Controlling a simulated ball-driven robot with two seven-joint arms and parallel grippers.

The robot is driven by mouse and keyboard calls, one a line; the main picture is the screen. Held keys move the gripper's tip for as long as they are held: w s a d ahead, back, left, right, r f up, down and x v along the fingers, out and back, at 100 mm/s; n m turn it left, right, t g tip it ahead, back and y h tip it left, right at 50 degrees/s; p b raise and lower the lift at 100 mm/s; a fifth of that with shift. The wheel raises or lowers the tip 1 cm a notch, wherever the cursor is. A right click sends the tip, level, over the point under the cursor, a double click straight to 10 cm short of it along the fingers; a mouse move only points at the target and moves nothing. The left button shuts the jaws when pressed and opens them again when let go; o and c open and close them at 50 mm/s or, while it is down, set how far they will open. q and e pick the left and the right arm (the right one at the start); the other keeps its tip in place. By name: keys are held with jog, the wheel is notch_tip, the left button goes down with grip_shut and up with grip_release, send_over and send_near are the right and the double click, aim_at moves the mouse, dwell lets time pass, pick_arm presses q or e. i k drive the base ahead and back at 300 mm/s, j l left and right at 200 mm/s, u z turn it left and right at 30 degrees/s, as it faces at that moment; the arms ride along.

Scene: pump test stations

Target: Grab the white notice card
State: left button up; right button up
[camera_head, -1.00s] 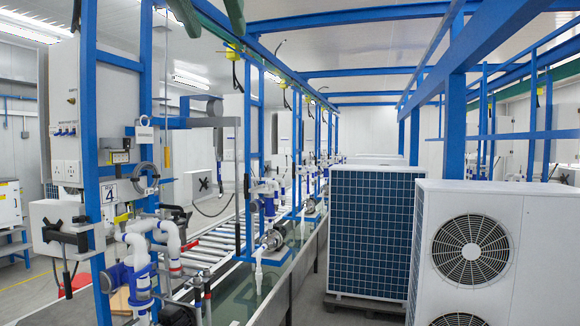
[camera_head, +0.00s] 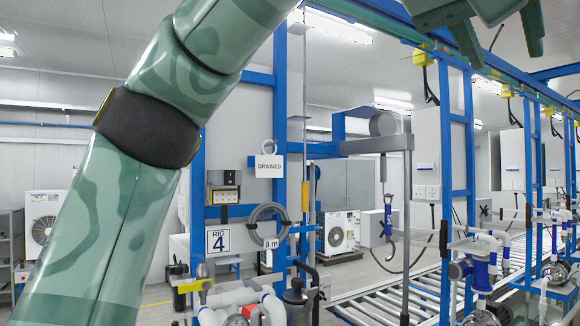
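A white notice card (camera_head: 270,166) reading "DRAINED" hangs from a light ring at its top, on the blue frame of rig 4, a little left of the picture's middle. My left arm crosses the left side and leaves at the top. My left gripper (camera_head: 500,48) comes back in at the top right, fingers pointing down, spread apart with nothing between them. In the picture it is above and well right of the card, not touching it. My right gripper is out of view.
A white "RIG 4" sign (camera_head: 218,241) and a grey hose coil (camera_head: 268,226) with an "8 m" tag are below the card. A small switch box (camera_head: 223,194) is to its left. Blue posts (camera_head: 446,190), pipes and a roller conveyor (camera_head: 385,296) fill the right.

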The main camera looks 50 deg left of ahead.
aim_at(266, 166)
jog(key=i+u, duration=0.3)
jog(key=i, duration=0.2)
jog(key=i+l+u, duration=0.15)
jog(key=i+u, duration=0.2)
jog(key=i, duration=0.15)
jog(key=i+j+u, duration=0.1)
jog(key=i+u, duration=0.2)
jog(key=u, duration=0.2)
jog(key=i+u, duration=0.3)
jog(key=u, duration=0.15)
jog(key=i+l+u, duration=0.2)
jog(key=u, duration=0.3)
jog(key=i+l+u, duration=0.3)
jog(key=u, duration=0.2)
jog(key=i, duration=0.05)
